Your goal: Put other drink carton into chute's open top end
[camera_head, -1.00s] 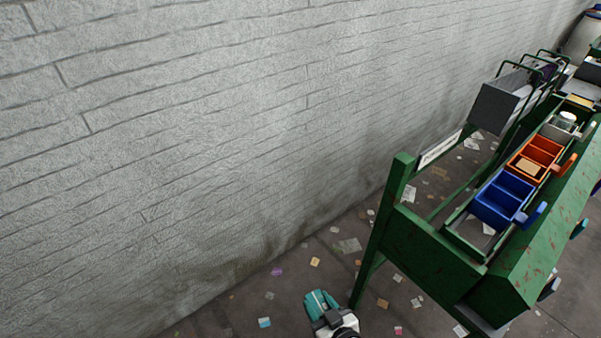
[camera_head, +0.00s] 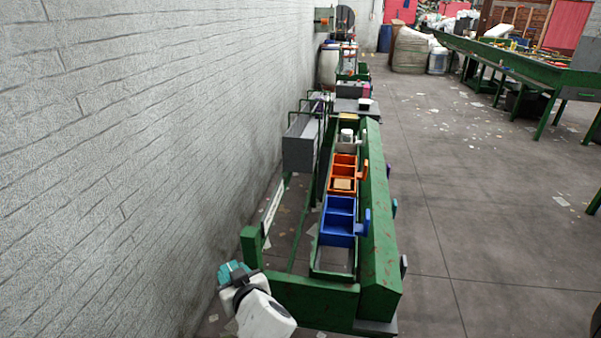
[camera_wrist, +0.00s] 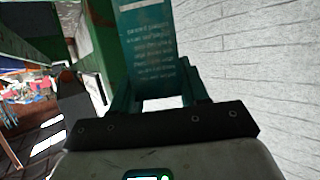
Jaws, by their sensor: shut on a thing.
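In the wrist view my gripper (camera_wrist: 158,88) is shut on a teal drink carton (camera_wrist: 150,42) with pale printed text, which extends past the top of the picture. In the head view my gripper (camera_head: 232,268) shows at the lower left, by the near left post of the green bench. It is too small there to tell the carton from the teal fingers. I cannot tell for certain which part is the chute or its open top end.
The green bench (camera_head: 300,296) holds a blue bin (camera_head: 338,222), an orange bin (camera_head: 343,170) and a jar (camera_head: 346,137). A grey box (camera_head: 300,152) stands at its left. The wall (camera_head: 110,160) is close at left. Open floor (camera_head: 455,210) lies right.

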